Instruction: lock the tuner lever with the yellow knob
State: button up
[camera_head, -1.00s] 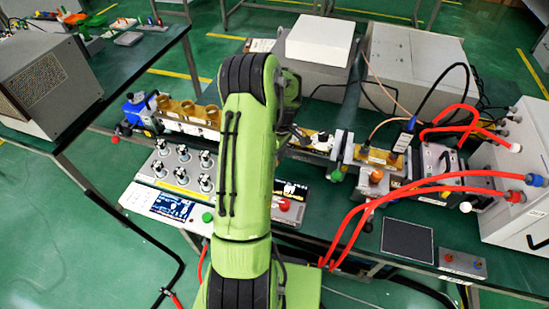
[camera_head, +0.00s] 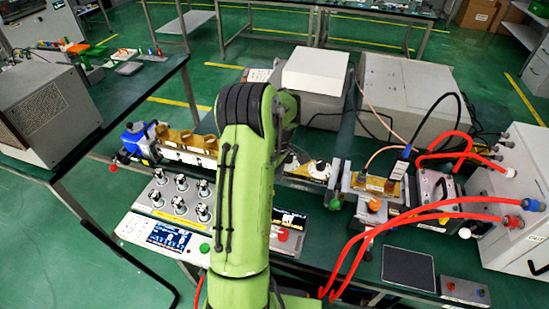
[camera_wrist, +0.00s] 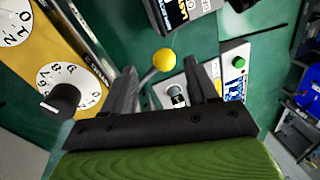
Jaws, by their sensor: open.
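The yellow knob (camera_wrist: 164,59) is a ball on the end of a thin grey lever (camera_wrist: 149,74) in the wrist view. The lever runs from the ball down and left, toward my left finger. My gripper (camera_wrist: 162,80) is open and empty, with its two dark fingers spread apart. The ball appears between and just beyond the fingertips, nearer the left one in the picture; I cannot tell the depth gap. The lever's lower end is partly hidden by the left finger. In the head view my green arm covers my gripper, and I cannot make out the yellow knob there.
A yellow panel with white dials (camera_wrist: 69,88) and a black knob lies left of my fingers. A small box with a green button (camera_wrist: 239,62) is at right. In the head view, red hoses (camera_head: 440,205) arch over the right of the bench. A control panel (camera_head: 178,203) stands left of my arm.

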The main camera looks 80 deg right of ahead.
notch_tip(320, 180, up, 12)
jog(key=d+p, duration=0.2)
jog(key=shift+s, duration=0.35)
jog(key=shift+d+f, duration=0.1)
